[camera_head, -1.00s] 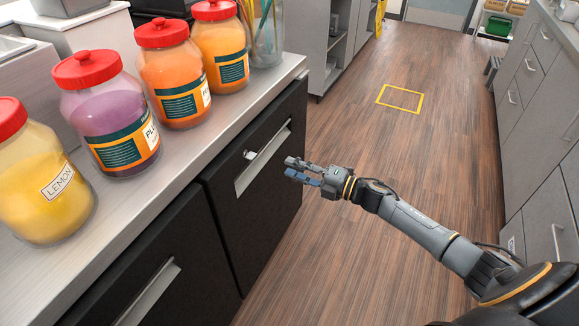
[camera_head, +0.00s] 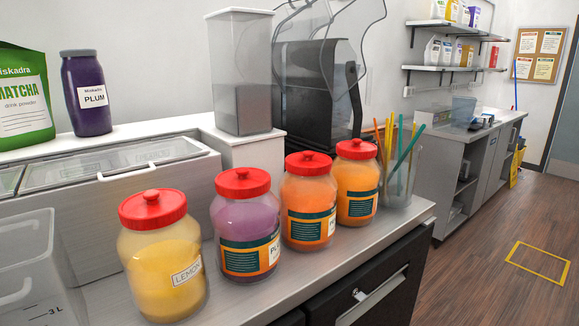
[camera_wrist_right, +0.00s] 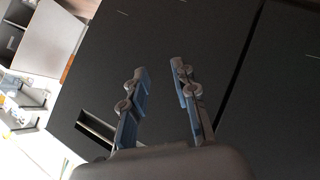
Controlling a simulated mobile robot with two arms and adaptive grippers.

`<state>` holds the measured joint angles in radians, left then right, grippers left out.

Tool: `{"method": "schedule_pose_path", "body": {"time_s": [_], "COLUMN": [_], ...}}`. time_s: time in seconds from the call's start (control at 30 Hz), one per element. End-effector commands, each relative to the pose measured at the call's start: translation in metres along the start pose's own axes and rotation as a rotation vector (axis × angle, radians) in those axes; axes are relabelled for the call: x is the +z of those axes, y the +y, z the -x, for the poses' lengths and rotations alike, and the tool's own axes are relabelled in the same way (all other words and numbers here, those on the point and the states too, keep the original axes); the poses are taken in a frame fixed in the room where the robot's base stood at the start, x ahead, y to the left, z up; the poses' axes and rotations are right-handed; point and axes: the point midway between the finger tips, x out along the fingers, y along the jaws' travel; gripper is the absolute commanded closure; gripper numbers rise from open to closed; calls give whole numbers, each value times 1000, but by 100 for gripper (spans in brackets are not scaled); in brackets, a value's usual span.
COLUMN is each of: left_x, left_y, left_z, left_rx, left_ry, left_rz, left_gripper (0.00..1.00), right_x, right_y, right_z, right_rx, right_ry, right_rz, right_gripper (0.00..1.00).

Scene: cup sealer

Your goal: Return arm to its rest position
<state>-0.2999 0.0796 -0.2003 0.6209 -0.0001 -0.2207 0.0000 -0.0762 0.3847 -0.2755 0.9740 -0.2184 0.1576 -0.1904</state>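My right gripper (camera_wrist_right: 160,95) shows in the right wrist view. Its two blue-padded fingers are apart with nothing between them. Beyond the fingers is the dark cabinet front (camera_wrist_right: 185,50) with a recessed handle (camera_wrist_right: 97,128) at lower left. In the head view neither gripper nor any of my arms is visible. The same dark cabinet front (camera_head: 325,305) shows low in the head view, under the counter.
Jars with red lids stand along the counter: lemon (camera_head: 165,270), plum (camera_head: 246,232) and two orange ones (camera_head: 308,210) (camera_head: 356,190). A clear cup of straws (camera_head: 398,185) stands at the counter's end. The wood floor (camera_head: 490,240) at right is clear.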

Motion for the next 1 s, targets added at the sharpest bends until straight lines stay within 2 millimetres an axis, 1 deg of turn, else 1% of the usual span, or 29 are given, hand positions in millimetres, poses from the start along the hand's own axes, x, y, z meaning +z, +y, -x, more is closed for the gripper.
{"method": "schedule_pose_path", "body": {"time_s": [0.03,0.07,0.1,0.17,0.2,0.23,0.27,0.3,0.37,0.4,0.5,0.6,0.7,0.77,1.0], "left_x": [0,0,0,0,0,0,0,0,0,0,0,0,0,0,0], "left_y": [0,0,0,0,0,0,0,0,0,0,0,0,0,0,0], "left_z": [0,1,1,1,1,1,1,2,2,2,2,2,2,2,2], "left_rx": [0,0,0,0,0,0,0,0,0,0,0,0,0,0,0], "left_ry": [0,0,0,0,0,1,0,1,1,1,1,0,0,0,0], "left_rz": [0,0,0,0,0,0,0,0,0,0,0,0,0,0,0], "left_gripper": [72,72,72,72,72,72,72,72,72,72,72,72,72,72,72], "right_x": [22,35,50,71,84,93,101,111,123,129,139,144,146,146,146], "right_y": [-35,-54,-79,-118,-143,-163,-181,-207,-242,-264,-308,-337,-352,-356,-356], "right_z": [8,14,22,37,49,59,68,83,105,120,154,178,191,194,194], "right_rx": [-40,-61,-89,-130,-157,-178,-198,-224,-261,-284,-332,-363,-380,-384,-384], "right_ry": [-72,-116,-173,-257,-314,-358,-398,-455,-534,-584,-688,-760,-799,-808,-808], "right_rz": [-73,-113,-167,-242,-292,-325,-361,-406,-467,-504,-578,-627,-652,-658,-658], "right_gripper": [72,72,72,72,72,72,72,72,72,72,72,72,72,72,72]}}
